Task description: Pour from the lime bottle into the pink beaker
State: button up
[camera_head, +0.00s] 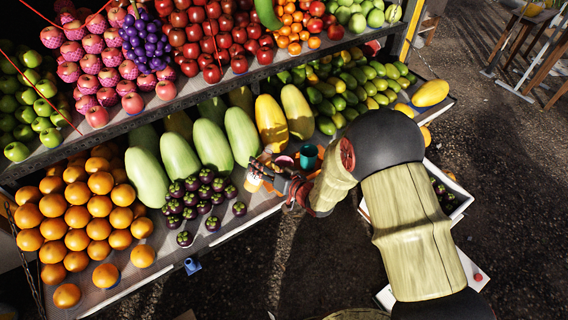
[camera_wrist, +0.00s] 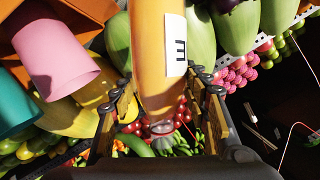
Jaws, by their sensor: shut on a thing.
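My gripper (camera_wrist: 162,84) is shut on an orange bottle (camera_wrist: 151,40) with a white label marked "E". I see no lime-coloured bottle. In the wrist view, the bottle lies between the two fingers, its narrow clear end towards the palm side of the picture. In the head view, the bottle (camera_head: 253,181) shows small at the left of my gripper (camera_head: 268,180), above the shelf's front. The pink beaker (camera_head: 285,161) is just above and right of the bottle there, partly behind my gripper. In the wrist view, the pink beaker (camera_wrist: 62,58) is left of the bottle, apart from it.
A teal beaker (camera_head: 309,157) stands right of the pink one. Pale green melons (camera_head: 210,143) and mangosteens (camera_head: 198,198) lie left of my gripper, oranges (camera_head: 75,215) further left. A white crate (camera_head: 463,192) is right of my arm. Dark ground lies in front.

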jog(key=shift+w+d+m, duration=0.15)
jog(key=shift+d+m, duration=0.05)
jog(key=shift+m, duration=0.2)
jog(key=shift+d+y, duration=0.1)
jog(key=shift+y, duration=0.2)
jog(key=shift+f+m+y, duration=0.3)
jog(key=shift+f+m, duration=0.15)
jog(key=shift+m, duration=0.45)
dwell(0.4)
jog(key=shift+a+f+m+b, duration=0.15)
jog(key=shift+f+m+b, duration=0.2)
jog(key=shift+f, duration=0.3)
jog(key=shift+a+f+m+b, duration=0.15)
jog(key=shift+f+m+b, duration=0.1)
jog(key=shift+f+b, duration=0.3)
jog(key=shift+s+a+r+m+y+p, duration=0.1)
jog(key=shift+s+r+m+y+p, duration=0.05)
jog(key=shift+r+m+y+p, duration=0.2)
jog(key=shift+s+a+r+m+y+p, duration=0.1)
jog(key=shift+r+m+y+p, duration=0.1)
jog(key=shift+r+m+y, duration=0.2)
dwell(0.8)
jog(key=shift+f, duration=0.35)
jog(key=shift+s+a+f+m+b, duration=0.1)
jog(key=shift+f+m+b, duration=0.65)
jog(key=shift+b, duration=0.1)
dwell(0.5)
